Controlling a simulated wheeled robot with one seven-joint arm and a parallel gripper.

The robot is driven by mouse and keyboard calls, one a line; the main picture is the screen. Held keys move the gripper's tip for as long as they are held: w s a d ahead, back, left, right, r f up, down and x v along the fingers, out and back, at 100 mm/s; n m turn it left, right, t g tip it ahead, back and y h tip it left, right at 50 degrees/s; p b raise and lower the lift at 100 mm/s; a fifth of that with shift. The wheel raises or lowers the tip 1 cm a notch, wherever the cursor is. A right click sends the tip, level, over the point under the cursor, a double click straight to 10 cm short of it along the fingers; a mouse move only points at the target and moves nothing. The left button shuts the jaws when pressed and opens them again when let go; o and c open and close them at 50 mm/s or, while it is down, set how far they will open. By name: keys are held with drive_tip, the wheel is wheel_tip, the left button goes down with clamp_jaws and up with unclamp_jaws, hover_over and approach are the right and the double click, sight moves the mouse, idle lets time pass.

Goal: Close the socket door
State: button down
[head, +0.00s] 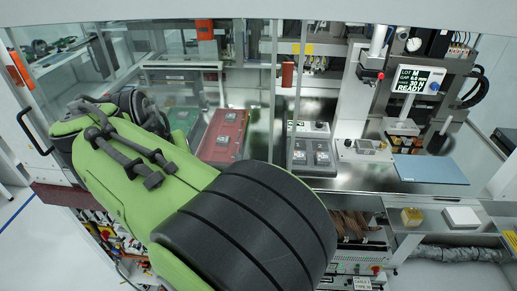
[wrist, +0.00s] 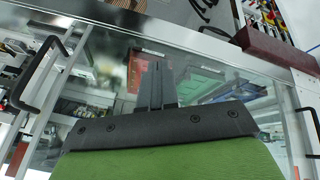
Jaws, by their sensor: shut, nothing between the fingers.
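A clear glass door with a metal frame and a black bar handle (head: 35,131) stands at the left of the machine in the head view. The wrist view shows a black handle (wrist: 40,74) on a metal frame at the left and another black handle (wrist: 307,132) at the right. I cannot tell which panel is the socket door. My gripper (wrist: 157,72) is shut and empty, in front of clear glass between the two handles. I cannot tell whether it touches the glass. My green and black arm hides much of the left side in the head view, and the fingertips do not show there.
Inside the machine are a red tray (head: 222,135), a dark tray with chips (head: 312,157) and a blue mat (head: 430,169). A screen (head: 414,79) reads READY. A brown block (wrist: 268,45) is near the wrist view's upper right.

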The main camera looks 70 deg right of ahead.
drive_tip(key=s+d+r+m+g+p, duration=0.4)
drive_tip(key=s+d+m+g, duration=0.25)
drive_tip(key=d+m, duration=0.35)
drive_tip(key=s+d+f+n+b, duration=0.1)
drive_tip(key=s+d+f+b, duration=0.3)
drive_tip(key=s+f, duration=0.4)
drive_tip(key=shift+f+y, duration=0.2)
drive_tip(key=shift+y, duration=0.1)
drive_tip(key=shift+d, duration=0.15)
